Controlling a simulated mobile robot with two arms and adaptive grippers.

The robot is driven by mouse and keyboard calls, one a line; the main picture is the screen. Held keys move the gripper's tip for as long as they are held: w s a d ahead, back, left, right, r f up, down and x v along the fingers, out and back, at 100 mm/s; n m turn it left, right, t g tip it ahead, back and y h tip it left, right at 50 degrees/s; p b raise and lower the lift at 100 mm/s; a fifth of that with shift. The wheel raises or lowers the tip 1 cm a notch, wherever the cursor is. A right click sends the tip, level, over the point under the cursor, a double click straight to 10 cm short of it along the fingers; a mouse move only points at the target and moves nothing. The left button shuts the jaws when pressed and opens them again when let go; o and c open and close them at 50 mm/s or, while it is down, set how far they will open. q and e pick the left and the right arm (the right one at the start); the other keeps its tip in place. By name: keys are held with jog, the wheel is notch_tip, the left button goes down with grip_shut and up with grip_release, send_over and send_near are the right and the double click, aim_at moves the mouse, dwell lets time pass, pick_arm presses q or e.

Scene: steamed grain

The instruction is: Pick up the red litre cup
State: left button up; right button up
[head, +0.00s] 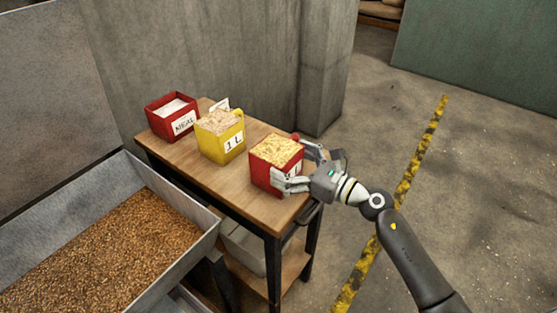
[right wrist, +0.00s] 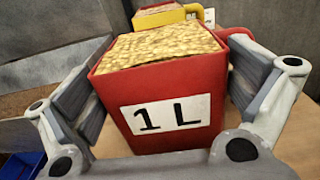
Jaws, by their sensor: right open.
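The red litre cup (head: 264,178) stands upright near the right end of the wooden table, filled to the top with pale yellow flakes. In the right wrist view the red cup (right wrist: 160,112) shows a white "1 L" label facing the camera. My right gripper (head: 296,166) is open, with its fingers on either side of the cup. In the right wrist view the fingers (right wrist: 165,88) flank the cup's two sides; I cannot tell whether they touch it. The label is partly hidden by a finger in the head view. My left gripper is not in view.
A yellow "1 L" cup (head: 218,144) stands left of the red cup on the wooden table (head: 196,172). A red "MEAL" box (head: 163,128) is at the far left end. A metal trough (head: 196,258) of brown grain is at the front left. A concrete wall stands behind.

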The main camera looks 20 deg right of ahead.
jog(key=shift+x, duration=0.9)
jog(key=shift+f, duration=0.1)
jog(key=shift+c, duration=0.4)
jog(key=c, duration=1.4)
jog(key=shift+c, duration=1)
